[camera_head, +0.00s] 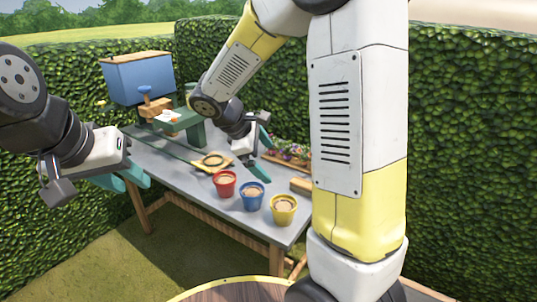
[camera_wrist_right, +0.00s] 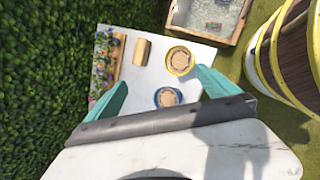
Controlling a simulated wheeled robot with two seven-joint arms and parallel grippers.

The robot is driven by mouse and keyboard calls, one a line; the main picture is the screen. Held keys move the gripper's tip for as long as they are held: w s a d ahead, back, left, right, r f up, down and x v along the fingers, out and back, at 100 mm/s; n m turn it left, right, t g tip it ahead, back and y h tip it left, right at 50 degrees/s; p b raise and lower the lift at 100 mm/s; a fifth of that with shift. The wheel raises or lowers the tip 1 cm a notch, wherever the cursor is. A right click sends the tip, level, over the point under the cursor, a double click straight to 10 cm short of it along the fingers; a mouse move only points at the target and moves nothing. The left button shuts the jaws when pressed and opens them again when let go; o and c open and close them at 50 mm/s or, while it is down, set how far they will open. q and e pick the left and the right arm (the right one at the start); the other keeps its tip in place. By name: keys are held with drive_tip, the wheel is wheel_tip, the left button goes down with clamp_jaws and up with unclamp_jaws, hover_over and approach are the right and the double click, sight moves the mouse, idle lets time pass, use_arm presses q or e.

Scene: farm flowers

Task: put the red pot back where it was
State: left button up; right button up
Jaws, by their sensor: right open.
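The red pot (camera_head: 224,183) stands upright on the grey table (camera_head: 185,152), filled with brown soil. It is leftmost of a row with the blue pot (camera_head: 253,197) and the yellow pot (camera_head: 284,209). My right gripper (camera_head: 262,148) is open and empty, behind the pots. In the right wrist view, its teal fingers (camera_wrist_right: 160,92) spread wide, with the blue pot (camera_wrist_right: 168,97) and yellow pot (camera_wrist_right: 180,60) beyond them; the red pot is not visible there. My left gripper (camera_head: 122,180) hangs left of the table with nothing visible in it; its finger gap is unclear.
A yellow piece with a dark ring (camera_head: 212,161) lies behind the red pot. A flower planter (camera_head: 290,152) and a wooden block (camera_head: 301,186) are at the table's right side. A green stand and blue box (camera_head: 138,78) are at the back left. Hedges surround the table.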

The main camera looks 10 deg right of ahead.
drive_tip(key=s+r+m+t+y, duration=0.1)
drive_tip(key=s+r+m+y, duration=0.3)
drive_tip(key=s, duration=0.5)
drive_tip(key=s+r+m+t+y, duration=0.2)
drive_tip(key=s+r+m+y, duration=0.2)
drive_tip(key=s+m, duration=0.5)
wheel_tip(320, 180, up, 2)
drive_tip(key=shift+a+r, duration=0.1)
drive_tip(key=shift+a, duration=0.1)
